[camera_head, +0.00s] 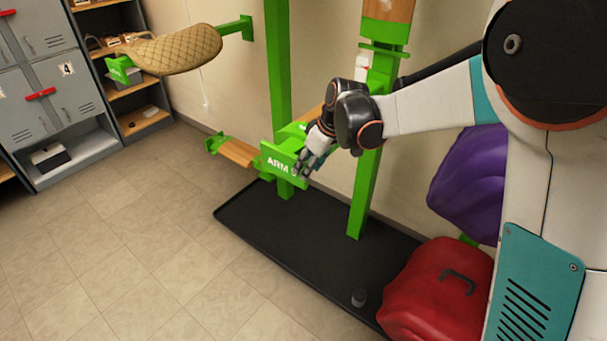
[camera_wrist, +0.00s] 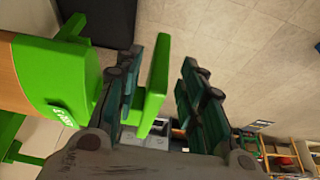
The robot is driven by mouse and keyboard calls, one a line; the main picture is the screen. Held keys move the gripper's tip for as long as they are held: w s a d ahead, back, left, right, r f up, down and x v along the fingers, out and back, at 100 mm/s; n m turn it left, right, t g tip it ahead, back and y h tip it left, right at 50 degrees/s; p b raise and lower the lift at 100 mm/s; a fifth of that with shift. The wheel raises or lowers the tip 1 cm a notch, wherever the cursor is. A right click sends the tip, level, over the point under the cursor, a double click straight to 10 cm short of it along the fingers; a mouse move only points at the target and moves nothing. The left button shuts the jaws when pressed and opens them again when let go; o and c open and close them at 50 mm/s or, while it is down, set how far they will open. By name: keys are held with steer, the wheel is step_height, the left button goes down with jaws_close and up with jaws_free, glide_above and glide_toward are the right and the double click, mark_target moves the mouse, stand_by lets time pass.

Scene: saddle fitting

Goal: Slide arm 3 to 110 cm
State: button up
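A green bracket arm with a wooden bar and an end plate marked "ARM" (camera_head: 279,161) sits low on the green posts (camera_head: 280,85) in the head view. The figure after "ARM" is not clear beside my fingers. My gripper (camera_head: 307,163) is at the right side of this plate. In the wrist view, a green upright plate (camera_wrist: 157,80) stands between the two fingers of my gripper (camera_wrist: 166,92). The fingers are apart, with a visible gap between the plate and the right finger. I cannot tell whether the left finger touches the plate. No height scale is readable.
A tan quilted saddle pad (camera_head: 175,50) rests on a higher green arm at upper left. Red (camera_head: 440,290) and purple (camera_head: 470,185) saddle-like items are at right. Grey lockers (camera_head: 45,85) stand at left; the floor is clear.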

steer(key=shift+v, duration=2.6)
steer(key=s+d+r+m+t+h+b, duration=0.1)
steer(key=s+d+r+m, duration=0.25)
steer(key=s, duration=0.35)
steer(key=s+d+r+m+t+h+b, duration=0.1)
steer(key=s+d+r+m, duration=0.1)
steer(key=s+d, duration=0.35)
steer(key=s+d+f+m+t, duration=0.1)
steer(key=s+d+f+m, duration=0.1)
steer(key=s, duration=0.6)
steer(key=s+d+f+m+t+h+b, duration=0.1)
steer(key=s+d+f+m, duration=0.1)
steer(key=s+d, duration=0.3)
steer(key=s+m, duration=0.1)
steer(key=s, duration=0.2)
steer(key=shift+f+h, duration=0.3)
steer(key=shift+f, duration=0.1)
steer(key=shift+d, duration=0.1)
